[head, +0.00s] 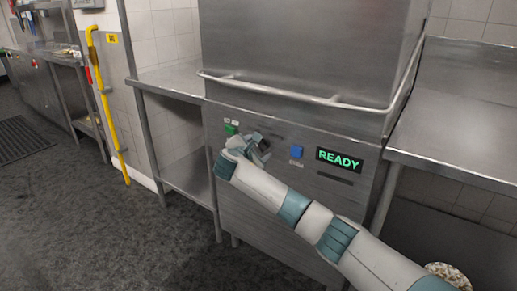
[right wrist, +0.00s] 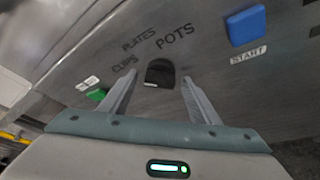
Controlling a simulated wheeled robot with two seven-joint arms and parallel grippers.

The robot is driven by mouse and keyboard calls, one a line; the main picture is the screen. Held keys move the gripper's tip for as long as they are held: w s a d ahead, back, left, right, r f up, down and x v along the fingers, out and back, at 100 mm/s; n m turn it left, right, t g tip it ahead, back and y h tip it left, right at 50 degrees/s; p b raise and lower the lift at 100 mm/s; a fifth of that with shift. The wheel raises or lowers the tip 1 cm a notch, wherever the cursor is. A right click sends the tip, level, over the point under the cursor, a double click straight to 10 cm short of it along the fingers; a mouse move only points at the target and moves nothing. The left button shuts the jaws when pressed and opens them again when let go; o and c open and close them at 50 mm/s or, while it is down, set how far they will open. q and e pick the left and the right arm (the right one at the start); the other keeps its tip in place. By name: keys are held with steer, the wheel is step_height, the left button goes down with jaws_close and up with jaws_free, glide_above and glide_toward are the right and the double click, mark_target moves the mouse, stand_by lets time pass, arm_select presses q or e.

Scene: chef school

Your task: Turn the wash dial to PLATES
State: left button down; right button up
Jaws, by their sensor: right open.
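The wash dial (right wrist: 160,71) is a small dark knob on the steel front panel, seen in the right wrist view. The labels CUPS (right wrist: 124,66), PLATES (right wrist: 139,41) and POTS (right wrist: 175,36) are printed around it. I cannot tell which label the dial points to. My right gripper (right wrist: 159,80) is open, with one finger on each side of the dial; I cannot tell whether they touch it. In the head view my right gripper (head: 263,148) is at the panel and hides the dial. My left gripper is not in view.
A blue START button (head: 296,152) and a green READY display (head: 339,160) are right of the gripper. A green button (head: 231,129) is to its left. A hood handle bar (head: 300,92) runs above.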

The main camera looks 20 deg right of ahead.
steer(key=shift+c, duration=0.3)
steer(key=c, duration=1)
